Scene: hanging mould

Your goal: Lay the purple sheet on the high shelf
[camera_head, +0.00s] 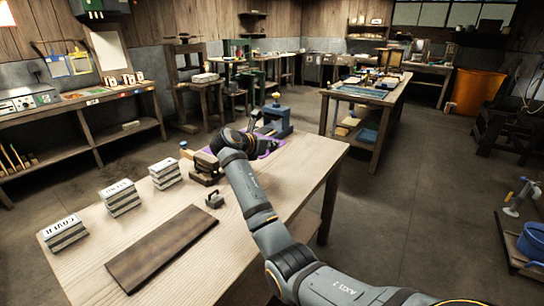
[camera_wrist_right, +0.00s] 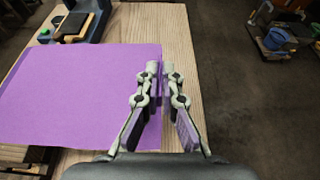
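The purple sheet (camera_wrist_right: 75,95) lies flat on the wooden table in the right wrist view. In the head view only a small part of it (camera_head: 268,147) shows behind my right arm. My right gripper (camera_wrist_right: 161,72) is above the sheet's right edge. Its fingers stand apart on either side of that edge, with a narrow gap at the tips. A small wall shelf (camera_head: 252,14) and another shelf unit (camera_head: 368,27) are high at the back; I cannot tell which is the high shelf. My left gripper is out of view.
The table (camera_head: 80,262) also bears a dark board (camera_head: 162,246), labelled block stacks (camera_head: 121,197), a small handled weight (camera_head: 214,200) and a blue tool (camera_head: 277,119). A second table (camera_head: 375,97) stands behind. Open floor (camera_head: 415,170) lies to the right.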

